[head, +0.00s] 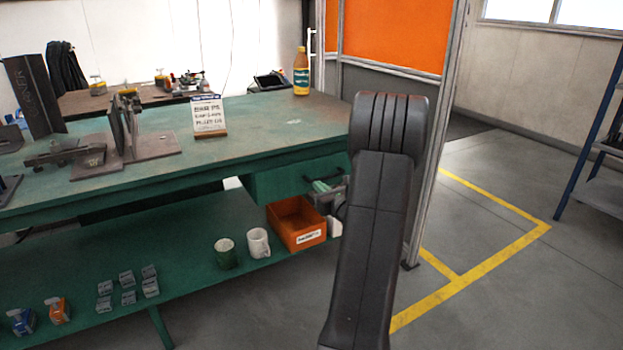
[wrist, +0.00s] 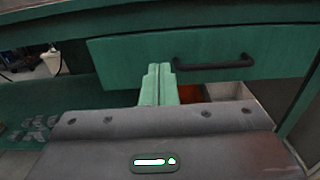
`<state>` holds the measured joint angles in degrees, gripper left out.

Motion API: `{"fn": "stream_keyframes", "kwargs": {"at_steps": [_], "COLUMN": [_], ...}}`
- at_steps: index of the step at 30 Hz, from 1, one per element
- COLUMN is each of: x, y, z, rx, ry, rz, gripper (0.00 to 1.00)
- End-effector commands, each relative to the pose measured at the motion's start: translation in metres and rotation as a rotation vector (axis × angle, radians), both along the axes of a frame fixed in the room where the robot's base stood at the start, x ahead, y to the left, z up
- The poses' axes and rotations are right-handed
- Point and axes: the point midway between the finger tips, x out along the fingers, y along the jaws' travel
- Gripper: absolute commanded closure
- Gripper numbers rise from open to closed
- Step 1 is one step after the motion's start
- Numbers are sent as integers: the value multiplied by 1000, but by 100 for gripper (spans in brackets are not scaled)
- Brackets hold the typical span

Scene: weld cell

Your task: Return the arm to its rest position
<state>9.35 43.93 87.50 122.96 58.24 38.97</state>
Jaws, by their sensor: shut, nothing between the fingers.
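My arm (head: 378,220) rises in front of the right end of the green workbench (head: 270,112). My gripper (head: 322,186), with green fingers, is partly hidden behind the arm and sits by the front of the bench drawer (head: 280,184). In the wrist view my gripper (wrist: 158,70) has its two fingers together with nothing between them. The fingertips appear just in front of the drawer face (wrist: 130,58), left of its black handle (wrist: 212,62). I cannot tell whether they touch the drawer.
An orange bin (head: 296,222), a white mug (head: 258,242) and a green cup (head: 225,253) stand on the lower shelf. A metal post (head: 437,130) is close right of my arm.

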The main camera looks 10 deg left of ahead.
Motion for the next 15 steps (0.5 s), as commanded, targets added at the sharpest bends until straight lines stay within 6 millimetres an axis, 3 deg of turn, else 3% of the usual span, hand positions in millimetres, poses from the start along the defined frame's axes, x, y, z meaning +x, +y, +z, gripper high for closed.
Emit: {"fn": "stream_keyframes", "kwargs": {"at_steps": [6, 15], "x": [-10, -10], "y": [-7, -7], "z": [-1, -1], "rx": [0, 0], "ry": [1, 1], "rz": [1, 1], "gripper": [100, 100]}}
